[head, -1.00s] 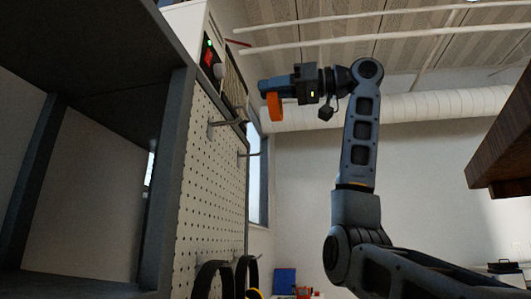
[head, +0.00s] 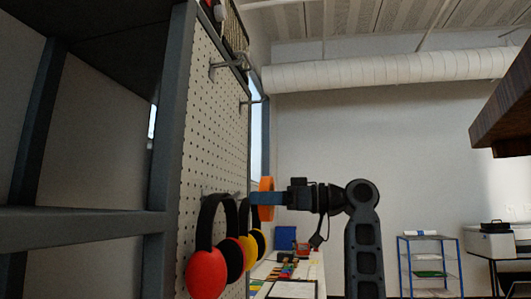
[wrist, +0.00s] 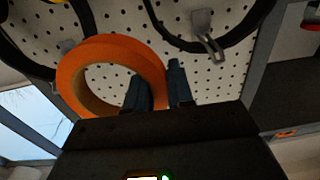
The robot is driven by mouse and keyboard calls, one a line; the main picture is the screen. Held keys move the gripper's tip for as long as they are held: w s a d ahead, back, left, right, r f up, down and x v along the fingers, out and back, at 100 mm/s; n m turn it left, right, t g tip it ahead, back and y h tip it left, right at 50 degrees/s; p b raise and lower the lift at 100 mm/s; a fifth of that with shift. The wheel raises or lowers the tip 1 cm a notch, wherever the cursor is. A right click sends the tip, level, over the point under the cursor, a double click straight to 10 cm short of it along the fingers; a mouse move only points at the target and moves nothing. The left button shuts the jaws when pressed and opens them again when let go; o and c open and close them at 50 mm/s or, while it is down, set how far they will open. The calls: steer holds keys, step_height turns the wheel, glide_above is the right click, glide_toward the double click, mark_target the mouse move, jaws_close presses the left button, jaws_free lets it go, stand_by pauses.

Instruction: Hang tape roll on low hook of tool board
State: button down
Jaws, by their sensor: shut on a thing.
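An orange tape roll (head: 266,185) is held beside the white perforated tool board (head: 212,125), at about the height of the hanging ear defenders. My gripper (head: 262,198) is shut on it. In the wrist view the orange ring (wrist: 85,62) faces the camera with its right wall between the two blue-grey fingertips (wrist: 160,85). Two bare metal hooks, a nearer one (head: 225,68) and a farther one (head: 252,101), stick out high on the board. In the wrist view a hook (wrist: 205,35) shows upper right and a grey bracket (wrist: 68,46) behind the ring. I cannot tell whether the roll touches a hook.
Red ear defenders (head: 206,272) and yellow ear defenders (head: 247,250) hang low on the board, close to my gripper. A dark metal frame (head: 168,150) stands left. Beyond is a table with tools (head: 290,272). A wooden edge (head: 500,100) juts in at upper right.

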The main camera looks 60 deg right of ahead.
steer(key=s+a+f+b, duration=0.2)
steer(key=s+a+f, duration=0.1)
steer(key=f, duration=0.8)
steer(key=s+a+f+b, duration=0.1)
steer(key=s+a+f, duration=0.15)
steer(key=f, duration=0.75)
steer(key=s+a+f+b, duration=0.2)
steer(key=a+f, duration=0.2)
steer(key=f, duration=0.7)
steer(key=f+x, duration=0.2)
steer(key=x, duration=0.8)
steer(key=shift+w+f+h, duration=0.2)
steer(key=shift+w+h, duration=0.1)
steer(key=shift+w, duration=0.1)
steer(key=shift+a, duration=0.1)
steer(key=c, duration=0.9)
jaws_free()
steer(key=shift+s, duration=0.1)
